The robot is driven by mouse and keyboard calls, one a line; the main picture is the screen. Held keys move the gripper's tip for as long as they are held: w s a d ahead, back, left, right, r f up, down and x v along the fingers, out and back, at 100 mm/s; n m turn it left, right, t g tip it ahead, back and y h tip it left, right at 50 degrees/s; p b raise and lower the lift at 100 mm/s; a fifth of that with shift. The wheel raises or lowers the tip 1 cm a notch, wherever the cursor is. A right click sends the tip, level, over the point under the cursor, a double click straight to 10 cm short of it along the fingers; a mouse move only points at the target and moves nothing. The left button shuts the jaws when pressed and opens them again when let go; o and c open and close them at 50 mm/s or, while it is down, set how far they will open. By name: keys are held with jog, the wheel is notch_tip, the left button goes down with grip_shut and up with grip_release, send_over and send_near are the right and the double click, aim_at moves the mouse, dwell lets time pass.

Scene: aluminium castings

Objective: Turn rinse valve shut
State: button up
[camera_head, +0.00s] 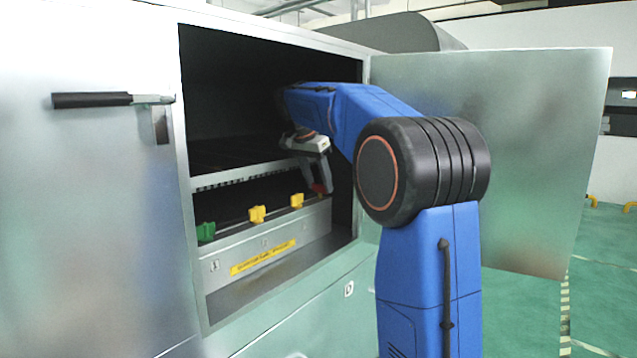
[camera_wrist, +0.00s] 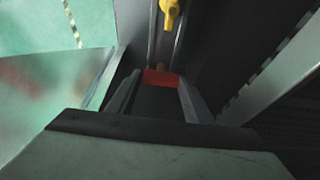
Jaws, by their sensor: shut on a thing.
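My gripper (camera_head: 318,182) reaches into the open cabinet, pointing down. It is shut on a red valve handle (camera_head: 319,188) at the right end of a row of valves. In the wrist view the red handle (camera_wrist: 160,77) lies between the two fingers of my gripper (camera_wrist: 160,84). To its left in the head view are two yellow valve handles (camera_head: 297,200) (camera_head: 257,214) and a green one (camera_head: 205,232). A yellow handle (camera_wrist: 170,12) also shows in the wrist view. I cannot read which valve is the rinse valve.
The cabinet's door (camera_head: 530,150) stands open at the right. The valves sit above a metal panel with a yellow label strip (camera_head: 263,257). A metal ledge (camera_head: 235,179) runs behind and above them. The opening's right edge is close to my arm.

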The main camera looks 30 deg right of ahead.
jog(key=o, duration=1)
jog(key=shift+o, duration=0.2)
jog(key=w+v, duration=0.1)
jog(key=v, duration=0.6)
jog(key=shift+s+r, duration=0.2)
jog(key=shift+s, duration=0.35)
jog(key=shift+s+a, duration=0.1)
jog(key=shift+a, duration=0.05)
jog(key=s+a+f+n+t+y, duration=0.1)
jog(key=s+a+f+n, duration=0.3)
jog(key=s+f, duration=0.6)
jog(key=s+a+f+n+t+y, duration=0.1)
jog(key=s+a+f+n, duration=0.4)
jog(key=s+f, duration=0.6)
jog(key=s+a+f+n+t+y, duration=0.1)
jog(key=s+a+f+n, duration=0.4)
jog(key=s+f, duration=0.6)
jog(key=s+a+y, duration=0.1)
jog(key=s, duration=0.6)
